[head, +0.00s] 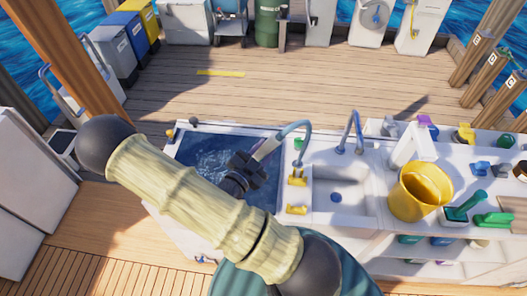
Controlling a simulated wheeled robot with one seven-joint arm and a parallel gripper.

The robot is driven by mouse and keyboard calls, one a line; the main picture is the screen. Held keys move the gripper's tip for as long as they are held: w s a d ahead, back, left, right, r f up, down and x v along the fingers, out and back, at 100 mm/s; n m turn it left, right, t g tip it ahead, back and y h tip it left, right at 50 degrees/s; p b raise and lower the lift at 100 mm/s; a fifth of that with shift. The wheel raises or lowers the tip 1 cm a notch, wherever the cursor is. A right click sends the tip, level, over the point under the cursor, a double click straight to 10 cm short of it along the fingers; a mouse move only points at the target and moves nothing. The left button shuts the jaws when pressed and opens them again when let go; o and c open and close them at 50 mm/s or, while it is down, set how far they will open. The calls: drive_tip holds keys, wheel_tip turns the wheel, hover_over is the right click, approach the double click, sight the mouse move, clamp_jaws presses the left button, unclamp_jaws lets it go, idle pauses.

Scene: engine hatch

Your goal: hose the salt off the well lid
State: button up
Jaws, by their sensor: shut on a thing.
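My gripper (252,163), dark and knobbly, is over the lid's right part. It is shut on the hose's spray handle (267,147), pale and tilted. The blue-green hose (294,125) arcs from the handle to the counter on the right. My arm hides the lid's near left part, and no clear jet shows.
A white sink (342,185) with a tap (354,128) adjoins on the right. Yellow holders (297,209) stand between it and the lid. A yellow bucket (420,190) and several small tools crowd the counter's right. Open deck (260,95) lies beyond.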

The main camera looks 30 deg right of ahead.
wheel_tip(320, 180, up, 4)
drive_tip(key=shift+f+p, duration=0.1)
drive_tip(key=shift+p, duration=0.9)
